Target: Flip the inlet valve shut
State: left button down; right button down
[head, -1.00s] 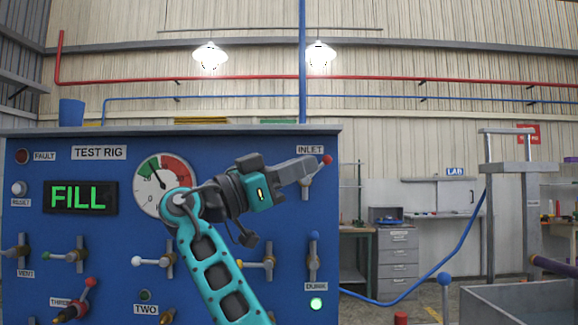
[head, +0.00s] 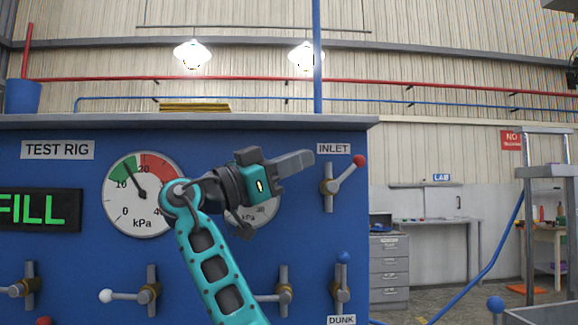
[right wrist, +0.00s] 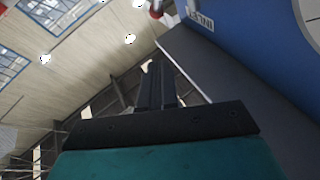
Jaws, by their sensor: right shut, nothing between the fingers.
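The inlet valve (head: 328,188) is on the right part of the blue test rig panel, under the INLET label (head: 334,149). Its lever tilts up to the right and ends in a red ball knob (head: 359,161). My right gripper (head: 311,158) is shut and empty, its fingers pointing right, just left of the valve in the picture. I cannot tell the gap in depth. In the right wrist view the shut fingers (right wrist: 158,85) point up the picture, with a red knob (right wrist: 155,9) beyond them at the top edge. My left gripper is not in view.
The panel also carries a pressure gauge (head: 143,193), a green FILL display (head: 38,209) and several other valves, including one with a blue knob (head: 343,257) below the inlet. A second gauge (head: 250,212) is partly hidden behind my right gripper. Open floor lies right of the rig.

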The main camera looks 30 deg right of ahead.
aim_at(347, 173)
jog(key=shift+s+d+r, duration=0.15)
jog(key=shift+d, duration=2.2)
jog(key=shift+s+d+r, duration=0.1)
jog(key=shift+d, duration=2.25)
jog(key=shift+p, duration=0.3)
